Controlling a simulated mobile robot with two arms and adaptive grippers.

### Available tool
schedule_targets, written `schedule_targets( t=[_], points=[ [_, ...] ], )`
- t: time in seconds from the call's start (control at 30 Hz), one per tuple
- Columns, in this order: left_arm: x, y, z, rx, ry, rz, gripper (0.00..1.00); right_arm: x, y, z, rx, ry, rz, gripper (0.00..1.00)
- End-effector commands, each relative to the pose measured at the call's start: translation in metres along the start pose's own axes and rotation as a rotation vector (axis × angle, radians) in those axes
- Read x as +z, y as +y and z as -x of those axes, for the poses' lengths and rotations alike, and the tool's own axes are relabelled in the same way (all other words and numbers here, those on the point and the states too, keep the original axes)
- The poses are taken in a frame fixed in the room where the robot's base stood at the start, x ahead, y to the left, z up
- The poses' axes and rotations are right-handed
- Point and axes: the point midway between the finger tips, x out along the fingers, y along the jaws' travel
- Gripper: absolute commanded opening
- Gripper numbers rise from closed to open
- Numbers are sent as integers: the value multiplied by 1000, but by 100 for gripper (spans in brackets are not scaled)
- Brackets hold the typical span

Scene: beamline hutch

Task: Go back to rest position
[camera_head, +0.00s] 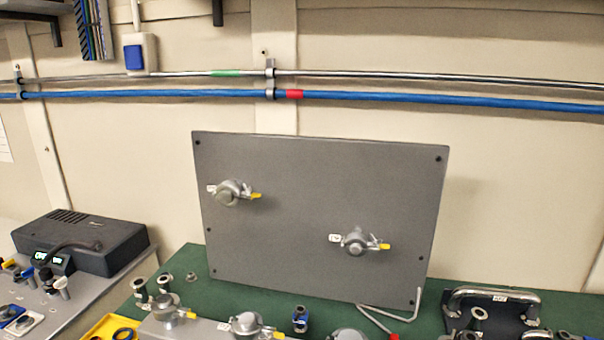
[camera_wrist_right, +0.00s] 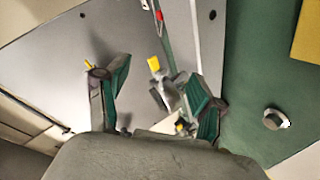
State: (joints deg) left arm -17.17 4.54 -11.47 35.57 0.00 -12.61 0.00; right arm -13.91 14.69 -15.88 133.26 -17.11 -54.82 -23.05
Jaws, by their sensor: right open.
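My right gripper (camera_wrist_right: 156,88) shows only in the right wrist view. Its two fingers with green pads are spread apart, with nothing clasped between them. A metal clamp fitting with a yellow tip (camera_wrist_right: 160,82) appears in the gap between the fingers; I cannot tell how far beyond them it is. Another yellow tip shows behind the left finger. Neither of my grippers shows in the head view. There, a grey upright panel (camera_head: 300,255) carries two clamped fittings, one at upper left (camera_head: 230,192) and one at lower right (camera_head: 356,241).
A green mat (camera_head: 200,263) bears several metal fittings, a bent red-tipped hex key (camera_head: 388,318) and a plate with a handle (camera_head: 495,293). A dark box (camera_head: 85,240) stands left, near a yellow tray (camera_head: 103,327). A blue pipe (camera_head: 420,101) crosses the wall.

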Motion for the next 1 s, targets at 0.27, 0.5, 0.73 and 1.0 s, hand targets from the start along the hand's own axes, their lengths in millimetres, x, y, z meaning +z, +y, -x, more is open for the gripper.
schedule_targets(
  t=[0.27,0.5,0.73,1.0],
  points=[
    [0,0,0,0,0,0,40,92,-86,66,-298,-420,-434,67],
    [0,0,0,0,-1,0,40,129,-131,127,-441,-691,-648,67],
    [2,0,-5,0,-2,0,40,161,-176,101,-472,-752,-668,67],
    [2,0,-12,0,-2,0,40,218,-248,56,-494,-785,-654,67]
  ],
)
